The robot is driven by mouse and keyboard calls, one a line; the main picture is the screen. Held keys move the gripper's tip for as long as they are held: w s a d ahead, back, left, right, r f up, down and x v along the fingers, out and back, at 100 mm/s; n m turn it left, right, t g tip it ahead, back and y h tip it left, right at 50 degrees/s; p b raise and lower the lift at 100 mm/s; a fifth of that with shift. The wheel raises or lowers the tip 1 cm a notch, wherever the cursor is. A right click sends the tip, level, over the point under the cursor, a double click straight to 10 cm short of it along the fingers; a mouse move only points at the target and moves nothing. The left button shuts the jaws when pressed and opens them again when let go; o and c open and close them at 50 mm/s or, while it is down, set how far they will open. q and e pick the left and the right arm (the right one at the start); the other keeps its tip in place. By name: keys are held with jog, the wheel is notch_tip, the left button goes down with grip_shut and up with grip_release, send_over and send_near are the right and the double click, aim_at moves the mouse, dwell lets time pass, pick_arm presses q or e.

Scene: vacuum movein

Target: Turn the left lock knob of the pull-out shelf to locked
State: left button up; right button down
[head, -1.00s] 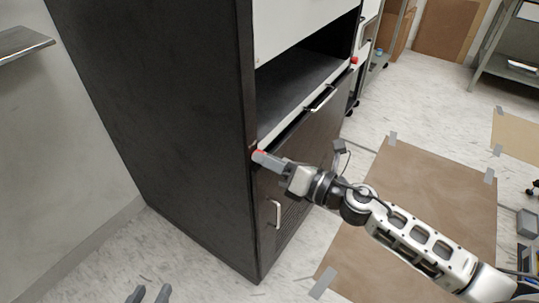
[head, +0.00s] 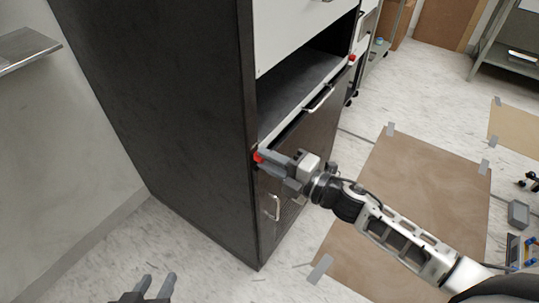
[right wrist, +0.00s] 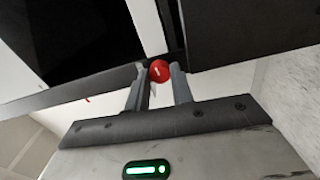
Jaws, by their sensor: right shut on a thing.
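The left lock knob (head: 258,156) is a small red knob at the near left corner of the pull-out shelf (head: 290,103) on the dark cabinet. My right gripper (head: 261,157) is shut on this knob, its fingers either side of it. In the right wrist view the round red knob (right wrist: 159,71) sits between the two fingertips (right wrist: 158,73), with a small pale mark on its face. In the head view the fingers partly hide the knob. My left gripper (head: 158,280) is low at the bottom edge, open and empty, away from the cabinet.
A second red knob (head: 351,58) is at the shelf's far right end. A metal handle (head: 318,98) runs along the shelf front, and a cabinet door with its own handle (head: 277,208) is below. A brown floor mat (head: 430,190) lies right of the cabinet.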

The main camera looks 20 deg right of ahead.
jog(key=shift+m+p, duration=0.3)
jog(key=shift+m, duration=0.3)
jog(key=c, duration=1.2)
grip_release()
